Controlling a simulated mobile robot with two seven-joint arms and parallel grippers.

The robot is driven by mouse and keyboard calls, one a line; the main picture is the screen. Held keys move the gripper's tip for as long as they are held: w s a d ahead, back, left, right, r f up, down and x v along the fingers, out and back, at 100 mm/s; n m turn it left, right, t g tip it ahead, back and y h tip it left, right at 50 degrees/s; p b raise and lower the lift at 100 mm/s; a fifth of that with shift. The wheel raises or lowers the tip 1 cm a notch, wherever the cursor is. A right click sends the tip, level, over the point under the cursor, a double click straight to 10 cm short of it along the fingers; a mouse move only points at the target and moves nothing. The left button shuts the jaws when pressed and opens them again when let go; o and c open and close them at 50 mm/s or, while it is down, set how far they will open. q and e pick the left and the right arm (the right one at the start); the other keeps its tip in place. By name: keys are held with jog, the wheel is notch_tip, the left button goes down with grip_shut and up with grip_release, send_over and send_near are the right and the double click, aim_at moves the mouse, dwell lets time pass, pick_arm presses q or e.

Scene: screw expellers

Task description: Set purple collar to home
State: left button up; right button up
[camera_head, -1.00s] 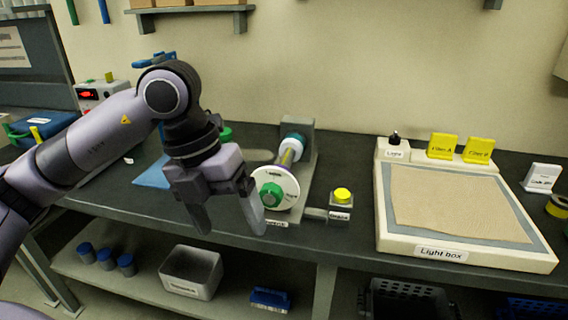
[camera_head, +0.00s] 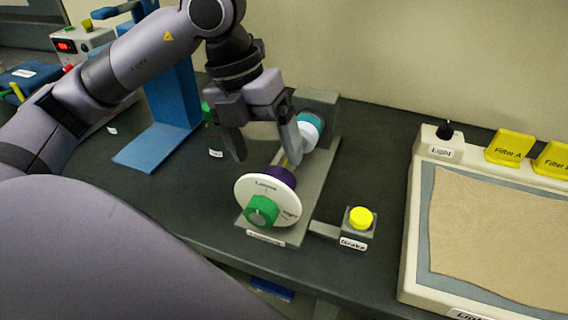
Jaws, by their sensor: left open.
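The purple collar (camera_head: 281,177) sits on the screw shaft of the expeller, just behind the white dial disc (camera_head: 252,203) with its green knob (camera_head: 261,211). A white and teal part (camera_head: 310,130) is at the far end of the shaft, by a grey block. My left gripper (camera_head: 268,158) is open and empty, pointing down over the shaft. One finger is left of the shaft and the other hides part of it, above and behind the collar. I cannot tell whether it touches anything. My right gripper is not in view.
A yellow button (camera_head: 360,218) on a grey box stands right of the expeller. The light box (camera_head: 415,240) is further right. A blue stand (camera_head: 172,110) and a green bottle (camera_head: 213,135) are on the left. Bare dark bench lies in front of the blue stand.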

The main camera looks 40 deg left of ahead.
aim_at(272, 170)
pick_arm(q)
jog(key=shift+x, duration=3.5)
jog(key=shift+c, duration=0.3)
jog(key=c, duration=1.4)
jog(key=shift+w+a+b, duration=0.15)
jog(key=shift+w+a, duration=0.15)
jog(key=shift+w, duration=0.85)
jog(key=shift+w+a+b, duration=0.1)
jog(key=shift+w+a, duration=0.15)
jog(key=shift+w, duration=0.95)
jog(key=shift+w+a+b, duration=0.15)
jog(key=shift+w+a, duration=0.15)
jog(key=shift+w, duration=0.85)
jog(key=o, duration=1.5)
jog(key=shift+c, duration=0.2)
